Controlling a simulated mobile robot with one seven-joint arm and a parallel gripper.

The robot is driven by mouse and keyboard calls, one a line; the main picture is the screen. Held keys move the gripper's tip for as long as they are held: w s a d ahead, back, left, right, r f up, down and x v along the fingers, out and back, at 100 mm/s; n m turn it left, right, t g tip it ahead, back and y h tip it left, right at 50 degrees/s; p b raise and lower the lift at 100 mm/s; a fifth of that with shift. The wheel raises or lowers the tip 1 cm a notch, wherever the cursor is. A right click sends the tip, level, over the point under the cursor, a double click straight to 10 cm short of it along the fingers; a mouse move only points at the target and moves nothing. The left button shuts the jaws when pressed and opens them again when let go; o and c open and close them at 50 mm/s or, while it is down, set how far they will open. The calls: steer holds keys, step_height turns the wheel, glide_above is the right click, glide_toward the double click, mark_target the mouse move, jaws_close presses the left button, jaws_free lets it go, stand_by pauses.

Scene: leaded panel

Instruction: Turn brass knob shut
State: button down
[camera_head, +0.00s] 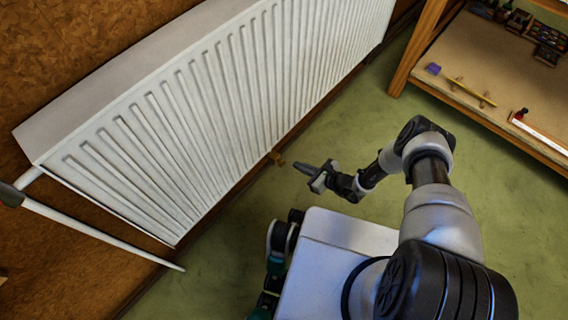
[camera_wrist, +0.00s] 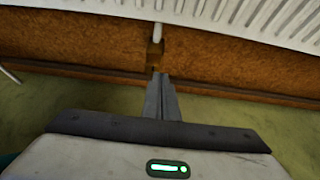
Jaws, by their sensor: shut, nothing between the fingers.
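The brass knob (camera_head: 276,158) is small and sits low at the bottom edge of the white radiator (camera_head: 215,95). In the wrist view the brass knob (camera_wrist: 154,52) is on a short white pipe under the radiator, straight beyond my fingertips. My gripper (camera_head: 298,167) is shut and empty, pointing left toward the knob with a small gap in the head view. In the wrist view the gripper fingers (camera_wrist: 160,80) are together and overlap the knob's lower end, so I cannot tell there whether they touch it.
A brown cork wall (camera_wrist: 85,45) and dark skirting run behind the radiator. A white pipe (camera_head: 100,232) slants at the lower left. A wooden workbench (camera_head: 480,80) with small items stands at the upper right. Green floor (camera_head: 340,120) between is clear.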

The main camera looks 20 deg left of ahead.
mark_target(281, 162)
steer(key=shift+s+d, duration=0.2)
steer(key=shift+d, duration=0.15)
steer(key=shift+s+a+f+b, duration=0.1)
steer(key=shift+a+b, duration=0.1)
steer(key=shift+a, duration=0.9)
steer(key=shift+w+a+f+b, duration=0.1)
steer(key=shift+a+b, duration=0.1)
steer(key=shift+a, duration=0.9)
steer(key=shift+s+a+f+b, duration=0.1)
steer(key=shift+a+b, duration=0.1)
steer(key=shift+a, duration=0.9)
steer(key=shift+f, duration=0.1)
